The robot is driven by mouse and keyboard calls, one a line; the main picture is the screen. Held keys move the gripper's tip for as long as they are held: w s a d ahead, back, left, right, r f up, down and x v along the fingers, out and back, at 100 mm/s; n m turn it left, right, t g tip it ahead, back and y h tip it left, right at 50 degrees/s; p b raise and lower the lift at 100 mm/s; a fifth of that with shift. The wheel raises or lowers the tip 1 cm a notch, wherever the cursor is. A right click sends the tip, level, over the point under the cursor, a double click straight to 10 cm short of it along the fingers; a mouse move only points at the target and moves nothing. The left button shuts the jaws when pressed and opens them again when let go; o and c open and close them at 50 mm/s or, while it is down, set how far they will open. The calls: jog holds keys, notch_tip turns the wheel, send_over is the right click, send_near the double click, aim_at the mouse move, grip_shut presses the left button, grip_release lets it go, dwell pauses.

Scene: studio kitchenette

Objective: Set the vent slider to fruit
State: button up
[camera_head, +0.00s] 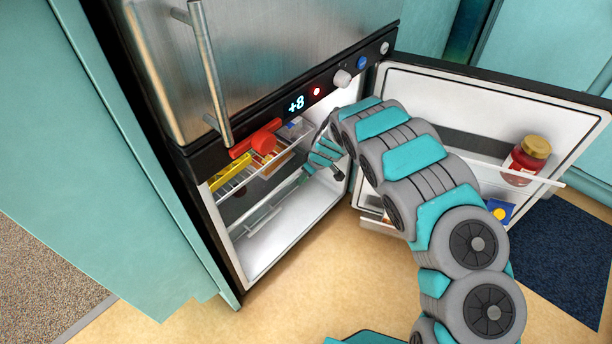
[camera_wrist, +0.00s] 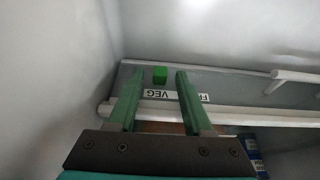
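The vent slider's green knob (camera_wrist: 160,74) is a small block on a grey strip (camera_wrist: 224,82) in the wrist view. It stands by an upside-down "VEG" label (camera_wrist: 157,94). A second label starting with "F" (camera_wrist: 204,98) is partly hidden by my right-hand finger; it lies to the right of "VEG". My gripper (camera_wrist: 159,76) is open, and the knob appears between or just beyond its fingertips; I cannot tell if it touches. In the head view my gripper (camera_head: 327,152) is inside the open fridge; the knob cannot be made out there.
The fridge door (camera_head: 450,92) stands open at right, holding a red jar (camera_head: 527,158). A wire shelf (camera_head: 236,180) with yellow and orange items is left of my gripper. In the wrist view, a white bar (camera_wrist: 240,116) runs below the strip and a white peg (camera_wrist: 294,76) sits right.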

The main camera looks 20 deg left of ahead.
grip_shut()
dwell(1.2)
